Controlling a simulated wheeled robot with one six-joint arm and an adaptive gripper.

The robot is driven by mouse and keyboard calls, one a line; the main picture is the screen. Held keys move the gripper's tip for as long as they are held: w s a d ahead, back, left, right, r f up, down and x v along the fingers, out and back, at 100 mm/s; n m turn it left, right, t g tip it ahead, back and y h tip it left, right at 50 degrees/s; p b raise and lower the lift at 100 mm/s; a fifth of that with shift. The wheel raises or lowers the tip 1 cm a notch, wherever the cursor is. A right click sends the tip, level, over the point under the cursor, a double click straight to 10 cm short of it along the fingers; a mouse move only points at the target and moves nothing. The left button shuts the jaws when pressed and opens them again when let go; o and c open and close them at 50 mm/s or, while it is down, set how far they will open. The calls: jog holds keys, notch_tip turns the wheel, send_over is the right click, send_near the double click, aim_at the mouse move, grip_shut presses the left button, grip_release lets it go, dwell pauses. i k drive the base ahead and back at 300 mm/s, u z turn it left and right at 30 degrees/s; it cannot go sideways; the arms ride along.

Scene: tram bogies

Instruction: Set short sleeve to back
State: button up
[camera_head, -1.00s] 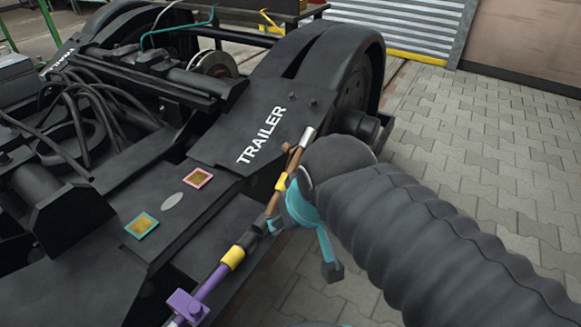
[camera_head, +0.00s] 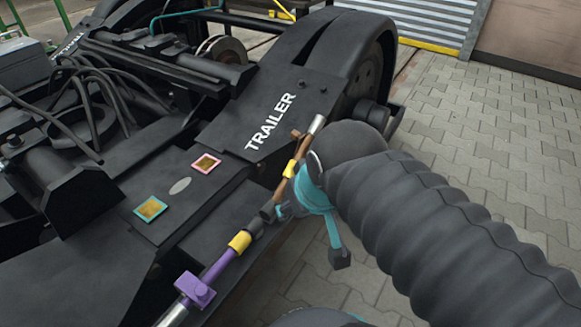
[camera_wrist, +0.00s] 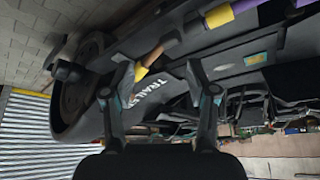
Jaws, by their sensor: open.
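A rod runs along the near side of the black bogie frame. It carries a brown sleeve (camera_head: 308,152) with a small side knob, and a purple sleeve (camera_head: 214,272) with a block-shaped lug at its lower left. Yellow bands (camera_head: 240,242) mark the rod. I cannot tell for certain which sleeve is the short one. My gripper (camera_head: 312,235) is open and empty, beside the rod near the brown sleeve's lower end. In the wrist view my two fingers (camera_wrist: 162,68) stand apart, with the brown sleeve (camera_wrist: 153,55) and a yellow band beyond them. Whether a finger touches the rod is unclear.
The bogie frame's plate marked TRAILER (camera_head: 270,122) lies just behind the rod. A pink-edged plate (camera_head: 206,164) and a teal-edged plate (camera_head: 151,209) sit on the frame. A wheel guard (camera_head: 330,50) rises at the back. Paved floor (camera_head: 490,150) is clear to the right.

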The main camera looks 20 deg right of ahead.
aim_at(289, 172)
jog(key=u, duration=0.2)
jog(key=k, duration=0.5)
jog(key=u, duration=0.55)
jog(key=k, duration=0.7)
jog(key=z, duration=0.5)
jog(key=i, duration=0.8)
jog(key=z, duration=0.25)
